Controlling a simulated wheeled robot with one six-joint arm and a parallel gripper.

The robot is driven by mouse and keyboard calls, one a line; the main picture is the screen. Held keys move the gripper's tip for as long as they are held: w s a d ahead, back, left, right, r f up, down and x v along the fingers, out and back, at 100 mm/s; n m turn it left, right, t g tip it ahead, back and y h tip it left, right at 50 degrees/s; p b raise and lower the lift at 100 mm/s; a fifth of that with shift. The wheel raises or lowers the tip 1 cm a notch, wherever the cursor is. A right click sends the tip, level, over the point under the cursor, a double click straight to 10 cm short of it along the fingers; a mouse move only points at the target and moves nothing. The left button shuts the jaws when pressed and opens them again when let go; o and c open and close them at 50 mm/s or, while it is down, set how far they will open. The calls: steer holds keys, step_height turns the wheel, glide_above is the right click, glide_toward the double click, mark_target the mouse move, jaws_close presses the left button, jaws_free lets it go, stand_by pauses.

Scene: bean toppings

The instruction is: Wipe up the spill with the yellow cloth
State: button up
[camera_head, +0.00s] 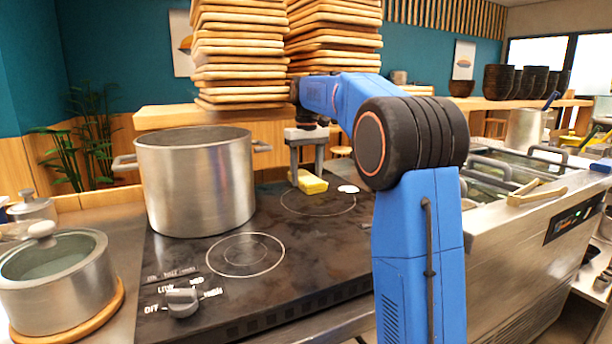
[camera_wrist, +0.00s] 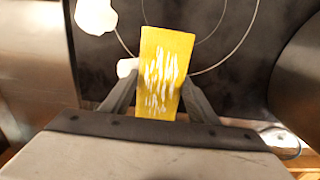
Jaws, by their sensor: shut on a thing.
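The yellow cloth (camera_head: 313,184) looks like a small block just above or on the black cooktop; I cannot tell whether it touches. My gripper (camera_head: 306,163) points down and is shut on it. In the wrist view the cloth (camera_wrist: 165,60) stands out between the two fingers of my gripper (camera_wrist: 160,88), with white streaks on its face. A white spill patch (camera_head: 348,188) lies on the cooktop right of the cloth, near the rear ring. In the wrist view a white patch (camera_wrist: 96,16) shows at upper left, and a smaller white blob (camera_wrist: 126,67) is partly hidden by the left finger.
A large steel pot (camera_head: 196,185) stands left of my gripper on the cooktop (camera_head: 300,250). Stacked wooden boards (camera_head: 240,50) rise behind on a ledge. A lidded pot (camera_head: 55,280) sits at front left. The cooktop's front is clear. A steel fryer unit (camera_head: 540,225) is at right.

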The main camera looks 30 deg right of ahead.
mark_target(315, 175)
steer(key=shift+d, duration=1.05)
steer(key=shift+d+r, duration=0.1)
steer(key=shift+d, duration=0.3)
steer(key=shift+w+a, duration=0.1)
steer(key=shift+a, duration=0.55)
steer(key=shift+a, duration=0.7)
steer(key=shift+a, duration=0.1)
